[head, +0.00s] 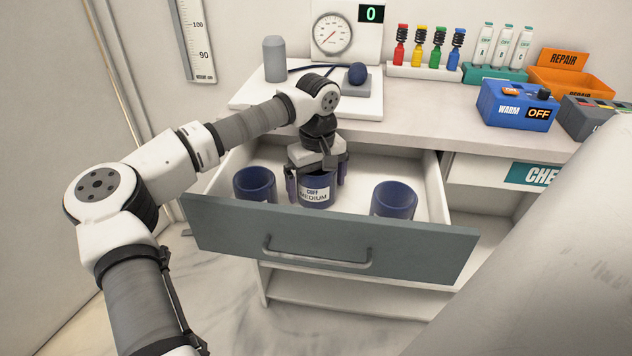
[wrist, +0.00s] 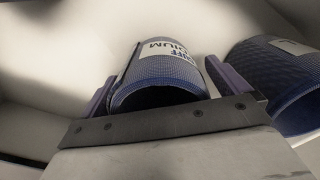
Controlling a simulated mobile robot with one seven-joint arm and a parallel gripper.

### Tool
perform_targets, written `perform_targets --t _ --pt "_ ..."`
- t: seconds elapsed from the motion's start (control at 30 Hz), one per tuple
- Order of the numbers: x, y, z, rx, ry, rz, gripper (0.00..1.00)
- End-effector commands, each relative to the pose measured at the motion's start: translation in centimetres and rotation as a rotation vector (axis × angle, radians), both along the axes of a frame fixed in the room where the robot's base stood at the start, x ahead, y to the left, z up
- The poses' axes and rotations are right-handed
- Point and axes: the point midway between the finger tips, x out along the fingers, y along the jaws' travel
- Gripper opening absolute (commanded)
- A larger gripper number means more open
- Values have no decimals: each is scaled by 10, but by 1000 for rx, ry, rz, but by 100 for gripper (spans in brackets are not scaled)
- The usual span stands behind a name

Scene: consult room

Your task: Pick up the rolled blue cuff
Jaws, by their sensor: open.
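Three rolled blue cuffs stand in the open drawer (head: 330,243). The middle cuff (head: 317,193) carries a white label reading "CUFF MEDIUM". My gripper (head: 316,180) is down in the drawer over the middle cuff, with its jaws open and one finger on each side of it. In the wrist view the middle cuff (wrist: 163,75) lies between the two fingers, with a small gap visible toward the right finger. The left cuff (head: 255,184) and the right cuff (head: 393,199) stand apart from it. A labelled neighbouring cuff (wrist: 275,80) shows close outside the right finger in the wrist view.
The drawer's walls and its front with a handle (head: 318,262) surround the cuffs. On the counter (head: 420,115) above stand a gauge (head: 333,35), a grey cylinder (head: 274,60), coloured springs on a rack (head: 424,71), a blue WARM box (head: 516,106) and an orange REPAIR tray (head: 572,84).

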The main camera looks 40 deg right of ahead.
Motion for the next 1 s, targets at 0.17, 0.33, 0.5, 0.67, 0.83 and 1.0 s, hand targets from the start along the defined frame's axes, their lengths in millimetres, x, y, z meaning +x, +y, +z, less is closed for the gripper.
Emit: perform_targets --t 0.17,0.33,0.5,0.67,0.83,1.0 --pt "0 0 0 0 -1 1 100" --pt "0 0 0 0 -1 1 78" --pt "0 0 0 0 -1 1 56" --pt "0 0 0 0 -1 1 51" --pt "0 0 2 0 -1 1 51" --pt "1 0 15 -1 -3 2 51"
